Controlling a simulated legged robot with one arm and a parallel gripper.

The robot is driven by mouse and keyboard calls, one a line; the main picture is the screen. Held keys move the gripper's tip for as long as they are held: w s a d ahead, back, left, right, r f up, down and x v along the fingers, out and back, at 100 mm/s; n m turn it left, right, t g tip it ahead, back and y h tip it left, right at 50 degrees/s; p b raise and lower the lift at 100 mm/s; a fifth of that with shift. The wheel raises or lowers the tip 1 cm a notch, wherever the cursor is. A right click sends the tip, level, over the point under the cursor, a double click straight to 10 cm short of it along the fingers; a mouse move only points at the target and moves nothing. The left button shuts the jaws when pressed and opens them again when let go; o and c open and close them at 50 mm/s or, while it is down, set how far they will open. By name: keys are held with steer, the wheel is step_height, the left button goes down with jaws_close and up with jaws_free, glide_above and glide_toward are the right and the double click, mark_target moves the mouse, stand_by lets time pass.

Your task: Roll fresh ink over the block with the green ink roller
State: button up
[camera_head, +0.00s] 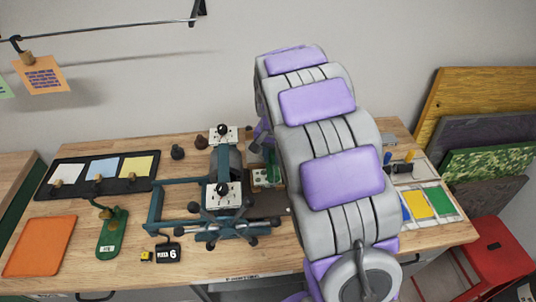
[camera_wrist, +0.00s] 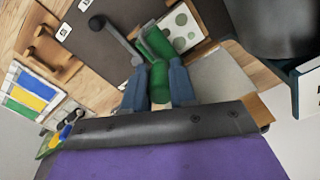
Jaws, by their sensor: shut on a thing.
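In the wrist view, my gripper (camera_wrist: 157,68) has its two blue fingers closed on the green ink roller (camera_wrist: 160,86). The roller's green head lies ahead of the fingertips, beside or over the near left edge of a white block with green spots (camera_wrist: 182,22). I cannot tell whether the roller touches it. In the head view, the block (camera_head: 262,178) shows in part on the table, just right of the press. My arm hides most of the gripper and roller there.
A teal press (camera_head: 158,222) stands left of the block. The ink slab (camera_head: 447,216) with blue, yellow and green patches lies at the table's right. A black tray of cards (camera_head: 45,187), an orange sheet (camera_head: 40,246) and a green stand (camera_head: 112,240) are on the left.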

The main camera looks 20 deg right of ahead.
steer(key=shift+s+d, duration=0.2)
steer(key=shift+d, duration=0.85)
steer(key=shift+w+a+p, duration=0.25)
steer(key=shift+a+p, duration=0.15)
steer(key=shift+a, duration=0.9)
steer(key=shift+w+a+p, duration=0.25)
steer(key=shift+a+p, duration=0.15)
steer(key=shift+a, duration=0.95)
steer(key=shift+w+a+p, duration=0.25)
steer(key=shift+a+p, duration=0.15)
steer(key=shift+a, duration=0.9)
steer(key=shift+s+d+p, duration=0.25)
steer(key=shift+d, duration=1.05)
steer(key=shift+s+d+p, duration=0.25)
steer(key=shift+d+p, duration=0.05)
steer(key=shift+d, duration=1.05)
steer(key=shift+s+d+p, duration=0.25)
steer(key=shift+d, duration=1.05)
step_height(320, 180, up, 7)
steer(key=p, duration=0.3)
